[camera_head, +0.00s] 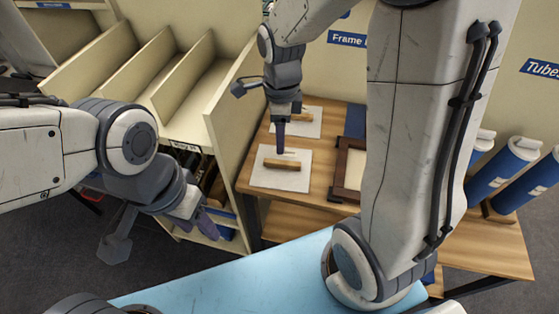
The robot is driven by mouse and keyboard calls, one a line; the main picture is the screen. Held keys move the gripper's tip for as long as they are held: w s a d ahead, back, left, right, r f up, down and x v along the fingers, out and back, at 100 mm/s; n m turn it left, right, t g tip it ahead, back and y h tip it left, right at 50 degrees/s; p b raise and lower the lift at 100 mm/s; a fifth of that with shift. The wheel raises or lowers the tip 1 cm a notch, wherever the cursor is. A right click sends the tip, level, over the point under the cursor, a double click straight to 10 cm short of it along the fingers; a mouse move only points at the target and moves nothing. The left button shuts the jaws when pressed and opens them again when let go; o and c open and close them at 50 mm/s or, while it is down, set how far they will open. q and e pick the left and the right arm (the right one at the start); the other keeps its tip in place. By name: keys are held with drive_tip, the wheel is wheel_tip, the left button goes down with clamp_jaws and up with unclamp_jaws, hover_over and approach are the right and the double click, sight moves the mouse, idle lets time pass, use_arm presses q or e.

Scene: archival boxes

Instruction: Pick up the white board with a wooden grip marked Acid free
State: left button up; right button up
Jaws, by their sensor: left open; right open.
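Two white boards with wooden grips lie flat on the wooden table, a nearer one (262,178) and a farther one (314,129). No "Acid free" marking is legible on either. My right gripper (280,146) is open and points down over the far part of the nearer board, just behind its wooden grip (282,164). I cannot tell whether its fingertips touch the board. It partly hides the farther board. My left gripper (206,218) is open and empty, low at the left in front of the shelf unit, away from both boards.
A cream shelf unit (232,88) with slanted dividers stands left of the table (328,190). A dark wooden frame (346,194) lies right of the nearer board, partly behind my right arm. Blue tubes (500,172) stand at the right. A light blue surface (240,285) is in front.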

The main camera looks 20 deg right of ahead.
sight(282, 162)
drive_tip(key=shift+m, duration=0.5)
drive_tip(key=f, duration=0.7)
drive_tip(key=w+f+b, duration=0.1)
drive_tip(key=f, duration=0.3)
drive_tip(key=shift+d, duration=0.4)
clamp_jaws()
